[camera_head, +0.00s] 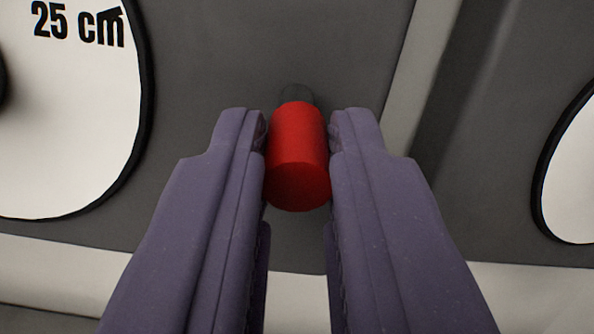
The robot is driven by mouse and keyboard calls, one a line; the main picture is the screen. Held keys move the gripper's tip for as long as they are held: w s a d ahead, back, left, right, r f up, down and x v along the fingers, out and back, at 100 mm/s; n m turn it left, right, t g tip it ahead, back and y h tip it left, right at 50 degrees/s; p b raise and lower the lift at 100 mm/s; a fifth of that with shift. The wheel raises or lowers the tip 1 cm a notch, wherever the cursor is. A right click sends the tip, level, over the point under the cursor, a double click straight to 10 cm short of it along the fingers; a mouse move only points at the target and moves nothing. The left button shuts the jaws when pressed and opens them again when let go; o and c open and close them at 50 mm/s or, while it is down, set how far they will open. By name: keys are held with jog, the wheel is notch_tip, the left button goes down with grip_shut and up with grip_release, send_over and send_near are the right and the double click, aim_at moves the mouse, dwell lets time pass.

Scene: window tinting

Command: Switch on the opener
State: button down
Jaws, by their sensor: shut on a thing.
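A red cylindrical knob (298,160) sticks out from a dark grey panel (210,60) in the middle of the view. A small dark round base shows just behind its far end. My gripper (298,135) is shut on the red knob, with one purple finger against its left side and one against its right. The knob's near end face points towards me. Whether the knob is in an on or off position cannot be told. No label naming the opener shows.
A white disc (65,120) with a black rim, marked "25 cm", is on the panel at the left. Part of another white disc (575,170) with a black rim shows at the right edge. A light strip (420,70) divides the panel. A pale band runs below.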

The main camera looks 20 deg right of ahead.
aim_at(303, 160)
notch_tip(303, 160, up, 3)
jog(key=g+p, duration=0.2)
jog(key=g+y+p, duration=0.1)
jog(key=g+p, duration=0.1)
jog(key=p, duration=0.1)
jog(key=shift+s+f, duration=0.1)
jog(key=shift+f, duration=0.1)
jog(key=g+p, duration=0.1)
jog(key=r+g+y+p, duration=0.1)
jog(key=p, duration=0.1)
jog(key=shift+g, duration=0.3)
jog(key=shift+w+g+p, duration=0.2)
jog(key=shift+g+p, duration=0.3)
jog(key=shift+p, duration=0.25)
jog(key=c, duration=1.1)
grip_release()
jog(key=shift+o, duration=0.2)
